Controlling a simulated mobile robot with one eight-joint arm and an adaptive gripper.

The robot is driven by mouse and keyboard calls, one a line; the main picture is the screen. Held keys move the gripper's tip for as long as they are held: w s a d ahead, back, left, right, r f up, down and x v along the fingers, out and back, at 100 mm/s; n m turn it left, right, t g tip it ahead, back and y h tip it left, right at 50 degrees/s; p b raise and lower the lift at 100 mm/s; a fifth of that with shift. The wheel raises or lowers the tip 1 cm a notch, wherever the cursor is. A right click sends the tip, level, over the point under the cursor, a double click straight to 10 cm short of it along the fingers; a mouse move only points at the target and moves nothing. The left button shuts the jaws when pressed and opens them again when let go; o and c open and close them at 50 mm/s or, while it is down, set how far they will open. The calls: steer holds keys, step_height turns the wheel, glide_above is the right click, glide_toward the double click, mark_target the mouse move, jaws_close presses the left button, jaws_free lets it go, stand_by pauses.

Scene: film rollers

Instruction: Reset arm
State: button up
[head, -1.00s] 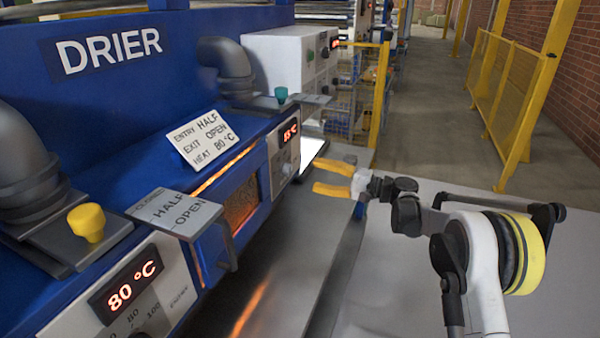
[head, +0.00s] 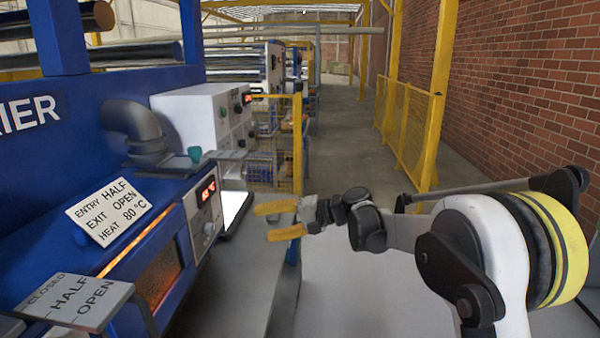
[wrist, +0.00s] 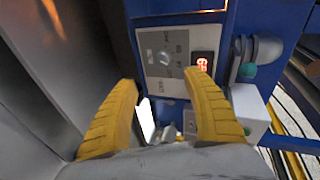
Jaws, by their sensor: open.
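My gripper (head: 270,221) has two yellow fingers. It is open and empty, and points left toward the drier's control panel in the head view. In the wrist view my gripper (wrist: 165,95) shows its two fingers spread apart, with nothing between them but the background. My white arm with a yellow and black joint reaches in from the right of the head view. The blue drier (head: 60,190) stands on the left. Its control panel with a knob and red display (head: 208,188) also shows in the wrist view (wrist: 170,60).
A card (head: 108,211) reads entry half, exit open, heat 80 °C. A closed/half/open plate (head: 78,300) is at lower left. A yellow mesh fence (head: 408,140) and a brick wall (head: 530,80) stand on the right. The aisle floor (head: 345,120) is clear ahead.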

steer(key=s+d+r+t+h, duration=0.25)
steer(key=s+d+h, duration=0.45)
steer(key=s+d, duration=0.75)
steer(key=s+d+f+h, duration=0.3)
steer(key=s+d, duration=0.4)
steer(key=s, duration=0.3)
steer(key=s+d+f+n+t+h, duration=0.1)
steer(key=s+d+f+h, duration=0.2)
steer(key=s+d, duration=0.5)
steer(key=s+f, duration=0.1)
steer(key=s, duration=0.2)
steer(key=shift+d+f+h, duration=0.15)
steer(key=shift+d+h, duration=0.05)
steer(key=shift+h, duration=0.2)
